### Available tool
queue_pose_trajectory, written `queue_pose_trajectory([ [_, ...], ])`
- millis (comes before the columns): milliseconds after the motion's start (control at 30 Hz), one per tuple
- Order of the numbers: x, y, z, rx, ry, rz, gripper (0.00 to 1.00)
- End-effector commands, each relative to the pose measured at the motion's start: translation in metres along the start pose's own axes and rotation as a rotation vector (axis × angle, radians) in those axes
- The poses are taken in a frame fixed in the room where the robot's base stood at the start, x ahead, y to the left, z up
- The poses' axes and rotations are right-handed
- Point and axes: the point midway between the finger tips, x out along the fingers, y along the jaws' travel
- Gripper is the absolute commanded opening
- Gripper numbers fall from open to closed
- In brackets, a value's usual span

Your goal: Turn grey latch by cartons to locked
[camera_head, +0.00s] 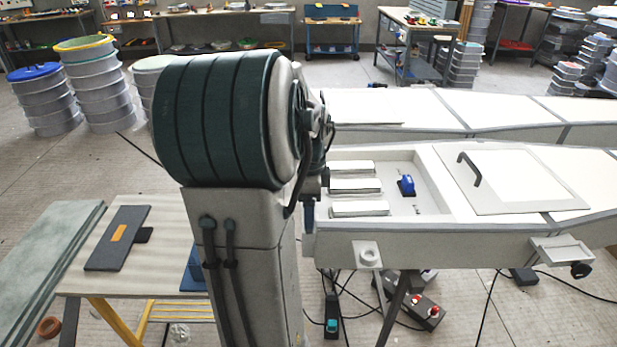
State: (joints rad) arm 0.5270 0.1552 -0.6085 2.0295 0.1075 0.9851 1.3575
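Several white, flat carton-like boxes (358,186) lie in a row in the recessed tray (432,190) of the long white mould. Below them, on the mould's front side, is a pale grey plate with a round knob (368,253); I cannot tell whether it is the grey latch or how it is turned. Small grey fittings, too small to make out, sit on the tray floor near a blue block (406,186). My arm's large dark green and grey links fill the middle of the view, just left of the boxes. My gripper is not visible.
A white panel with a dark handle (468,168) lies right of the tray. A bracket with a black knob (581,270) is on the front right. A low table (165,255) stands left. Cables and a red-buttoned box (425,313) lie on the floor.

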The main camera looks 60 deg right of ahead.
Motion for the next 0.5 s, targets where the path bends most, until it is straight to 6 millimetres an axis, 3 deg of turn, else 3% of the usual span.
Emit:
queue_pose_trajectory([
  [100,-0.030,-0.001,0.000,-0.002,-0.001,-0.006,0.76],
  [300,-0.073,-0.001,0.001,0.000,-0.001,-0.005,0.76],
  [500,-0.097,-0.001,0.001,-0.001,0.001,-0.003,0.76],
])
